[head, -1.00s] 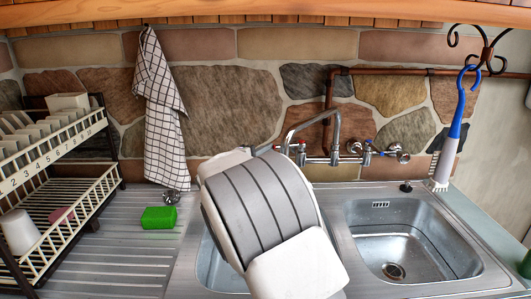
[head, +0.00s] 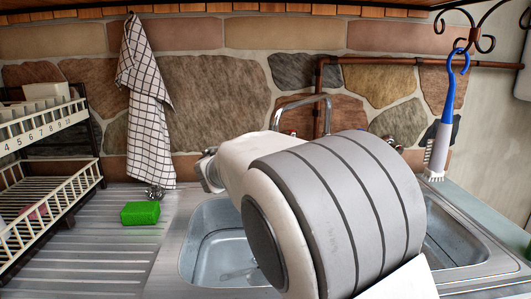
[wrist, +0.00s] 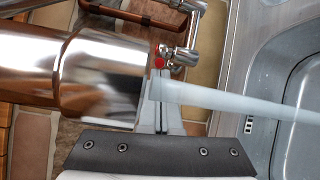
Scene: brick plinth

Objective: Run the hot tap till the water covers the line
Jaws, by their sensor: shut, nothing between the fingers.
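The hot tap (wrist: 187,45), chrome with a red mark, shows in the wrist view just beyond my fingertips. My gripper (wrist: 160,78) is shut and empty beside it; I cannot tell whether it touches the tap. A large shiny spout (wrist: 75,75) fills the left of the wrist view. A pale stream of water (wrist: 240,105) runs from near its mouth toward the right edge. In the head view the tap's spout (head: 303,101) rises behind my arm, which hides the gripper and most of the tap. The left basin (head: 207,225) is partly hidden; its line and water level are not clear.
A green sponge (head: 140,213) lies on the drainboard (head: 100,245). A dish rack (head: 50,170) stands at the left. A checked towel (head: 147,110) and a blue-handled brush (head: 447,100) hang at the wall. The right basin (head: 455,245) is partly hidden by my arm.

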